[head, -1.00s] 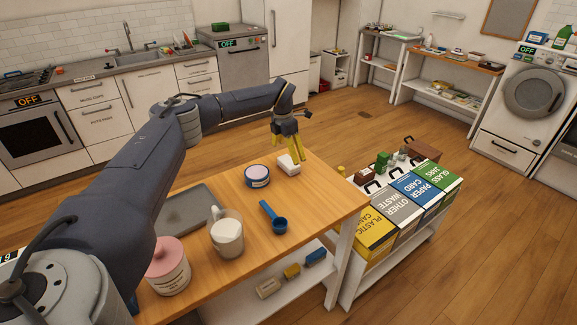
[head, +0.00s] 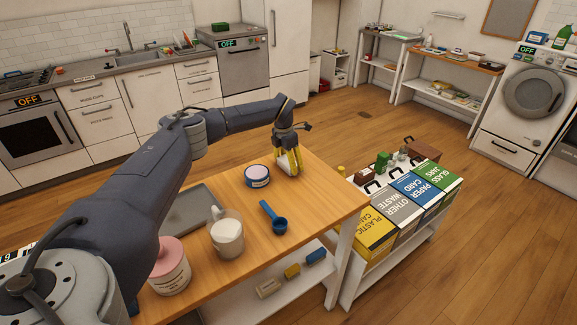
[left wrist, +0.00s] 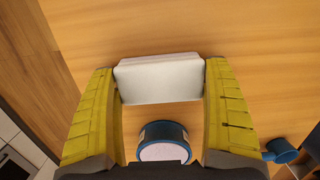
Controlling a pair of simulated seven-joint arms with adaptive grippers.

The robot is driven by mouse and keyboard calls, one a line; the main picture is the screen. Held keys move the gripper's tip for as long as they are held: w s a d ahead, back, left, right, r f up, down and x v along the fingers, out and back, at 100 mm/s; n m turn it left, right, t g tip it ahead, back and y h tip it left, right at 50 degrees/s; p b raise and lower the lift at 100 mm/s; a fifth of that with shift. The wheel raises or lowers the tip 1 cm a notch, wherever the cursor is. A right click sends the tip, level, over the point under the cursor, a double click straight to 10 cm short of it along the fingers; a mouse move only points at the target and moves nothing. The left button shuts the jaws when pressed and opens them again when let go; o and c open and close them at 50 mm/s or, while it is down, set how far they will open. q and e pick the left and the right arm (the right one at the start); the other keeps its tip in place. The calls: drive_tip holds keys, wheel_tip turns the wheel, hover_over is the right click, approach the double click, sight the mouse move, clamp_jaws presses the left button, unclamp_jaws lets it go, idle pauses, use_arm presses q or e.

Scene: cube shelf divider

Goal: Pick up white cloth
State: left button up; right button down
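The white cloth (left wrist: 160,78) is a folded block lying on the wooden table. It lies between the two yellow fingers of my left gripper (left wrist: 161,72) in the left wrist view, with little or no gap at its sides. In the head view my left gripper (head: 289,164) points down over the cloth (head: 284,168), which is partly hidden by the fingers. The gripper is open around the cloth, with a finger on each side; I cannot tell whether they touch it. My right gripper is not in view.
On the wooden table (head: 315,205), a blue round tub (head: 257,176) stands close to the gripper. A blue scoop (head: 274,217), a clear jug (head: 227,236), a pink-lidded jar (head: 170,270) and a grey tray (head: 188,212) stand nearer. Labelled bins (head: 398,219) stand to the right.

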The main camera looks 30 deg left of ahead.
use_arm(q)
drive_tip(key=shift+c, duration=1.4)
drive_tip(key=shift+r, duration=0.1)
wheel_tip(320, 180, up, 20)
drive_tip(key=o, duration=0.5)
drive_tip(key=shift+c, duration=0.2)
drive_tip(key=c, duration=0.4)
drive_tip(key=shift+c, duration=0.2)
